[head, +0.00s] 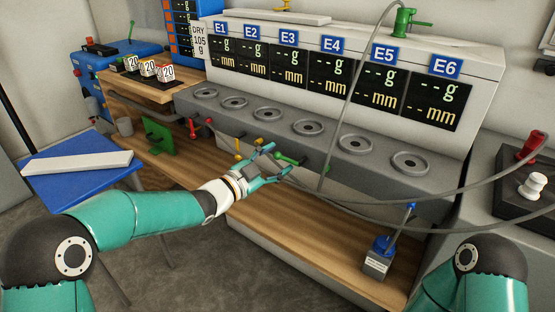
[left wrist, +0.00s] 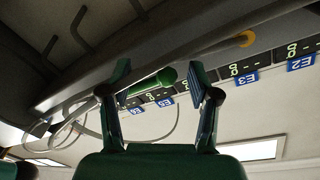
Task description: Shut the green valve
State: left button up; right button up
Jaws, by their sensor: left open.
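The green valve (head: 287,159) has a green handle that sticks out below the grey shelf front, under the E3 and E4 displays. In the left wrist view its green handle (left wrist: 150,86) lies slantwise between my two fingers, with a gap on either side. My left gripper (head: 279,163) is open at the valve handle, and its open fingers also show in the left wrist view (left wrist: 160,78). I cannot tell whether a finger touches the handle. My right gripper is out of view; only part of my right arm shows at the lower right.
Yellow handles (head: 238,150) and red ones (head: 192,128) stick out left of the valve. A grey hose (head: 345,115) hangs right of it. A blue-topped device (head: 382,247) stands on the wooden lower shelf (head: 310,245). A blue table (head: 75,188) stands left.

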pick_arm(q)
jog(key=shift+w+d, duration=0.5)
